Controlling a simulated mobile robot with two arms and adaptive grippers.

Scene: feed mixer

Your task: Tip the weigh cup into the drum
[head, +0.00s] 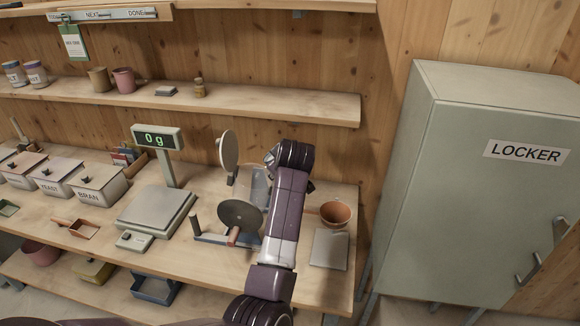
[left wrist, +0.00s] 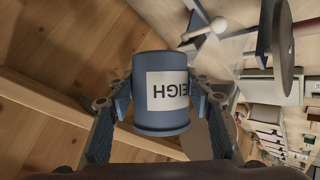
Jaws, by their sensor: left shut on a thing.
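My left gripper (head: 272,156) is at the upper end of my purple arm, over the back right of the drum in the head view. In the left wrist view, the gripper (left wrist: 163,98) is shut on the sides of the blue weigh cup (left wrist: 160,62), whose white label reads upside down. In the head view the cup is hidden behind my wrist. The clear drum (head: 256,184) stands on a blue stand (head: 212,239), partly covered by my arm. I cannot tell the cup's tilt or see its contents. My right gripper is not in view.
A scale (head: 157,212) showing 0 g stands left of the drum. A terracotta bowl (head: 335,214) and a grey pad (head: 329,249) lie right of my arm. A shelf (head: 290,105) runs behind. A locker (head: 490,190) stands at the right.

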